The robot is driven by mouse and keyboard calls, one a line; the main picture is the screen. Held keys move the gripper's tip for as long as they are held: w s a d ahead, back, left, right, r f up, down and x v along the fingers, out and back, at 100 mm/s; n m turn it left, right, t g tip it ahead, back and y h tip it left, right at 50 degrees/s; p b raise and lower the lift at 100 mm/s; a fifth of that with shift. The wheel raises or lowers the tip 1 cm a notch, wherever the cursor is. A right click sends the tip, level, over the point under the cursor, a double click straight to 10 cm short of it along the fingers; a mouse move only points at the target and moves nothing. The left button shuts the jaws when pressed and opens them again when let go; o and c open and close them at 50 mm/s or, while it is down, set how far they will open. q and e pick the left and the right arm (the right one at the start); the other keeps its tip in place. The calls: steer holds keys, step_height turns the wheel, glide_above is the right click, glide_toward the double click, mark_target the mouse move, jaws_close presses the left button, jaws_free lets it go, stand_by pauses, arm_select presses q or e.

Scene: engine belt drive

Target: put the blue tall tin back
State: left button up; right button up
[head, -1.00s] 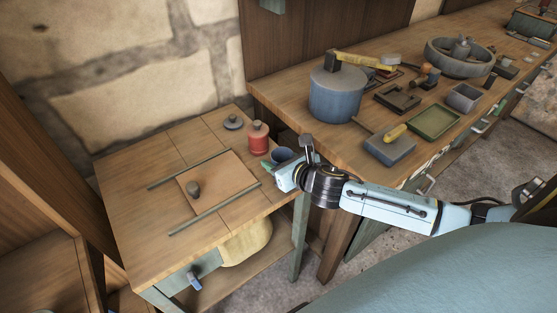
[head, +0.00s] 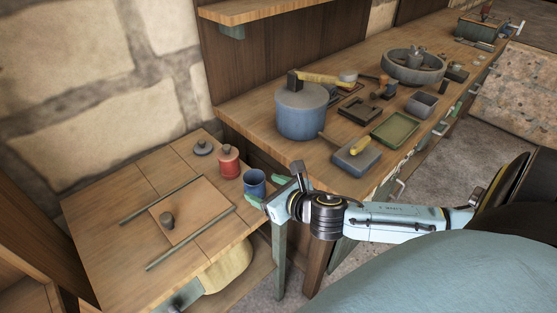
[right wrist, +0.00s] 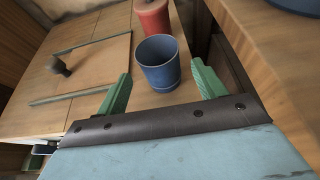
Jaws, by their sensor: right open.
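The blue tin (head: 254,182), an open-topped cup shape, stands upright on the small wooden side table (head: 100,215), near its right edge. It also shows in the right wrist view (right wrist: 159,68), upright and empty-looking. My right gripper (head: 266,190) is open just right of the tin. In the right wrist view, its green fingertips (right wrist: 161,72) stand apart on either side of the tin, with visible gaps and no contact seen. My left gripper is not in view.
A red tin (head: 229,162) stands just behind the blue tin. A board with a dark knob (head: 167,220) lies between two green rails. The workbench at right holds a large blue pot (head: 302,112), a blue box (head: 355,158) and a green tray (head: 396,130).

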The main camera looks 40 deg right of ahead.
steer(key=shift+v, duration=2.45)
